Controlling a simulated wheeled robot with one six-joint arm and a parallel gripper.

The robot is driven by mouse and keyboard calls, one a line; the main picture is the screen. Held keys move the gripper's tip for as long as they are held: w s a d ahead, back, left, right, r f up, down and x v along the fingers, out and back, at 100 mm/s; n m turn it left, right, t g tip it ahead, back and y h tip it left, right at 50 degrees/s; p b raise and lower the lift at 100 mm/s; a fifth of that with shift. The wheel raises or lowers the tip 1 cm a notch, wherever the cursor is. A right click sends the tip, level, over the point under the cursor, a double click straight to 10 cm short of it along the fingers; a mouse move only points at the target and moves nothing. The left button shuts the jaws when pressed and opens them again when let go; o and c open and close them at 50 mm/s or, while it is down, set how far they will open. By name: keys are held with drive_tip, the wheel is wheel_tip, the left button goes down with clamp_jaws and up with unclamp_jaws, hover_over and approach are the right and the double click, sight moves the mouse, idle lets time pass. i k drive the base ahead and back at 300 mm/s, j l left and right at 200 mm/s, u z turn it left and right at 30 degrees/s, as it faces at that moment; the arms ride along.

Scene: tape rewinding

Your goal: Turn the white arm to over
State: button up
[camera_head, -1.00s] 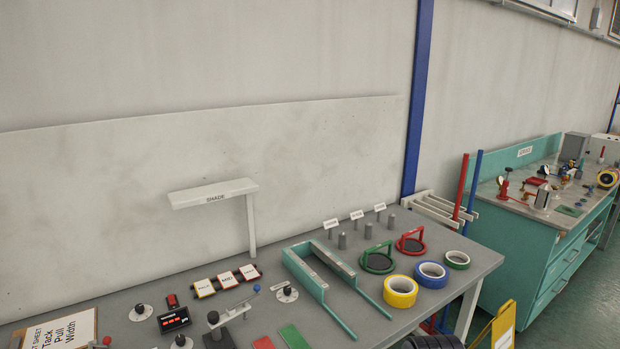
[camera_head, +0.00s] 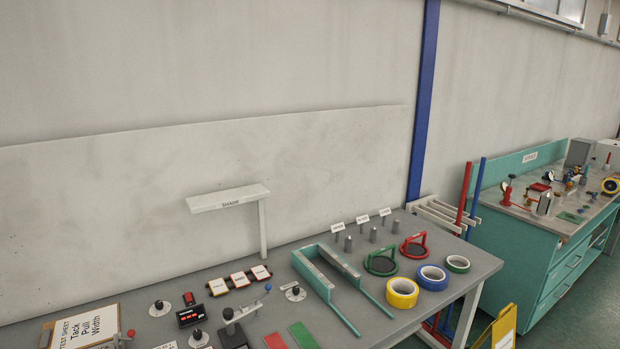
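A pale, whitish arm (camera_head: 247,312) with a blue ball (camera_head: 268,287) at its right end runs from a dark block with a black knob (camera_head: 228,314) near the front of the grey table. It slants up to the right in the picture. Any word marking its positions is too small to read. My gripper is not in view.
Round dials (camera_head: 294,292), a red-lit black box (camera_head: 191,316), labelled blocks (camera_head: 240,279), a teal frame (camera_head: 318,278) and tape rolls (camera_head: 402,293) crowd the grey table (camera_head: 462,264). A second bench (camera_head: 553,235) stands right.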

sight(230, 316)
drive_tip(key=k+j, duration=0.1)
drive_tip(key=i+j+u, duration=0.25)
drive_tip(key=i, duration=0.25)
drive_tip(key=i+u, duration=0.25)
drive_tip(key=i, duration=0.25)
